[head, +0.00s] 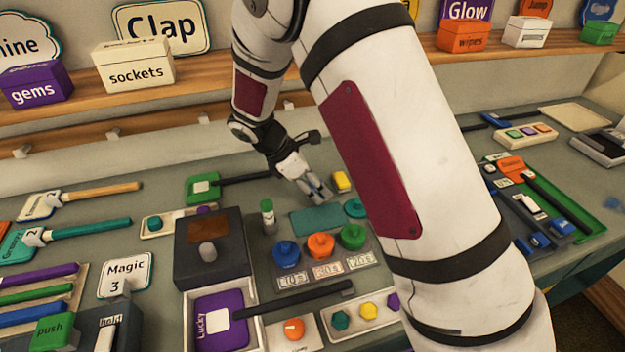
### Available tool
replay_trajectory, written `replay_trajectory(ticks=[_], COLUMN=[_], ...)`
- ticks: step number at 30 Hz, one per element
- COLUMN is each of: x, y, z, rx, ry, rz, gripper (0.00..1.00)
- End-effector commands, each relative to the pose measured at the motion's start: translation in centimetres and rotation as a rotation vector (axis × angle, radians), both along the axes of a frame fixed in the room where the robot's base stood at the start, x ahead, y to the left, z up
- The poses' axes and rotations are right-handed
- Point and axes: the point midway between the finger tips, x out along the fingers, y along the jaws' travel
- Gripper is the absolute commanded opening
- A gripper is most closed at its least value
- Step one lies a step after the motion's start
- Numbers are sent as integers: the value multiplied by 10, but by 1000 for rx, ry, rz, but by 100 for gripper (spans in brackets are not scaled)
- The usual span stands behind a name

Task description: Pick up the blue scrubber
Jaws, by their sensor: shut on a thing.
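My gripper (319,194) is in the middle of the head view, low over the grey-green table and pointing down and to the right. Its fingers are shut on a small bluish thing, which I take to be the blue scrubber (316,184). The fingers cover most of it, and its full shape is too small to tell. I cannot tell whether it touches the table. A yellow block (341,181) is just right of the fingertips, and a flat teal piece (316,221) lies just in front of them.
Blue, orange and green knobs (320,245) stand in front of the gripper. A green-capped vial (267,213) and a dark box (212,250) are to the left. A green tray (578,212) is at right. A wooden shelf (150,112) with labelled boxes runs behind. My arm hides the middle right.

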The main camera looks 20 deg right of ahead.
Motion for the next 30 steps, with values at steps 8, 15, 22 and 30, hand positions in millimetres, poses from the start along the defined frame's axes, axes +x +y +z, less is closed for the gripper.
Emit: replay_trajectory(ticks=[8,15,22,30], x=[-13,-13,-13,-14], y=[0,0,0,0], z=[52,106,133,138], rx=[3,2,1,0], ry=[-7,-5,-2,1], rz=[-2,-2,-1,-1], gripper=[26,26,26,26])
